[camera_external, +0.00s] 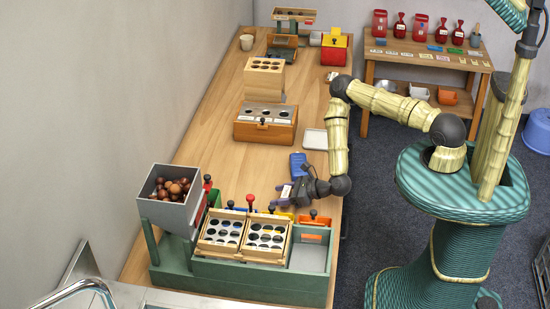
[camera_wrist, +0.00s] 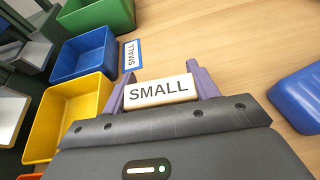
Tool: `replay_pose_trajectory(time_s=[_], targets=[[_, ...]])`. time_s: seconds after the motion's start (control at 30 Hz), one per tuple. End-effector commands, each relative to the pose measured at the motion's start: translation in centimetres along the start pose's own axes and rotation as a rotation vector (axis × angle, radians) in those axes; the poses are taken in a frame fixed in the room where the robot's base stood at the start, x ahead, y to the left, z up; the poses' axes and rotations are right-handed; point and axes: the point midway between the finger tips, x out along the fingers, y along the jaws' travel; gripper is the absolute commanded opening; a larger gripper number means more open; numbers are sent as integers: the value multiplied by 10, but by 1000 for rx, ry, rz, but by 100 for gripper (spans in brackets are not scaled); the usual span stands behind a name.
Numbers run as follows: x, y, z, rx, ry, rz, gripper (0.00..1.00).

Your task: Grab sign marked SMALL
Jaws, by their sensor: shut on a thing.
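A small light block-like sign (camera_wrist: 160,91) with black SMALL lettering sits between the two purple fingers of my gripper (camera_wrist: 161,74) in the wrist view. The fingers are shut on its two ends, and the lettering is upright and readable. In the external view my gripper (camera_external: 286,192) is low over the wooden table, just behind the coloured bins; the sign shows there only as a small pale patch. A blue-edged card (camera_wrist: 132,56), also marked SMALL, lies beside the blue bin (camera_wrist: 84,55). I cannot tell whether the held sign touches the table.
A yellow bin (camera_wrist: 70,112) and a green bin (camera_wrist: 98,14) stand left of my gripper. A blue object (camera_external: 298,165) lies close behind it. A grey hopper of chestnuts (camera_external: 168,212) stands front left. Bare table (camera_external: 222,165) lies to the left.

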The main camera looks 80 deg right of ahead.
Motion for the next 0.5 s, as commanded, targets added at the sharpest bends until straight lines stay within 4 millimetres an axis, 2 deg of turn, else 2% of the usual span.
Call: replay_pose_trajectory(time_s=[0.1,0.3,0.5], targets=[[-9,0,23,1,-3,0,38],[-23,0,56,2,-2,-1,38],[-28,2,68,0,0,0,38]])
